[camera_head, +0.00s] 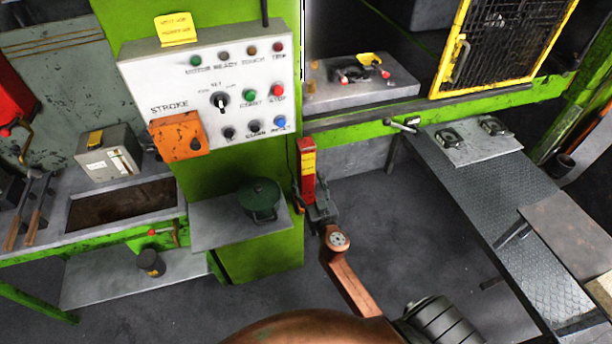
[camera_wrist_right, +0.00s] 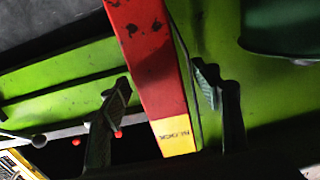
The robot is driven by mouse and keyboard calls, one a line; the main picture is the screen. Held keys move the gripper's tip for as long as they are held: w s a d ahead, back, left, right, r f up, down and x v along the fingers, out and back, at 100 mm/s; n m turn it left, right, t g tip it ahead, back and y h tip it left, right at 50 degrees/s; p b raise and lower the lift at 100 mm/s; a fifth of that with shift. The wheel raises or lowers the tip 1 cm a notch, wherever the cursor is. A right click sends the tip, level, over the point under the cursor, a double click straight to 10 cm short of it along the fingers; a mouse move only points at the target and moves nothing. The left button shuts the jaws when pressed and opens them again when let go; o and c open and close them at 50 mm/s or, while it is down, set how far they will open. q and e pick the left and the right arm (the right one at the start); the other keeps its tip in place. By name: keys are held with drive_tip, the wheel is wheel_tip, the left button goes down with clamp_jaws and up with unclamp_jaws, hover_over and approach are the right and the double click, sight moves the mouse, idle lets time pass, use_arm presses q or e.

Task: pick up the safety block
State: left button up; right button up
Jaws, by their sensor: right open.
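The safety block (camera_head: 308,188) is a slim upright red bar with a yellow band. It stands beside the right edge of the green press column in the head view. In the right wrist view the safety block (camera_wrist_right: 145,50) is large, red with a yellow end bearing dark lettering. My right gripper (camera_head: 319,209) is at the block's lower part in the head view. In the wrist view my right gripper (camera_wrist_right: 165,82) has one finger on each side of the block, with gaps showing. Its fingers are apart. The block's lower end is partly hidden by the gripper. My left gripper is not in view.
A control panel (camera_head: 150,80) with buttons and an orange stroke box (camera_head: 178,136) is on the green column. A green lidded pot (camera_head: 260,199) sits on a shelf (camera_head: 215,232) left of the block. A caged yellow guard (camera_head: 490,50) and a walkway (camera_head: 500,205) are on the right.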

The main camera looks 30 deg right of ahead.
drive_tip(key=shift+x, duration=1.25)
drive_tip(key=shift+c, duration=0.7)
clamp_jaws()
drive_tip(key=shift+r, duration=0.15)
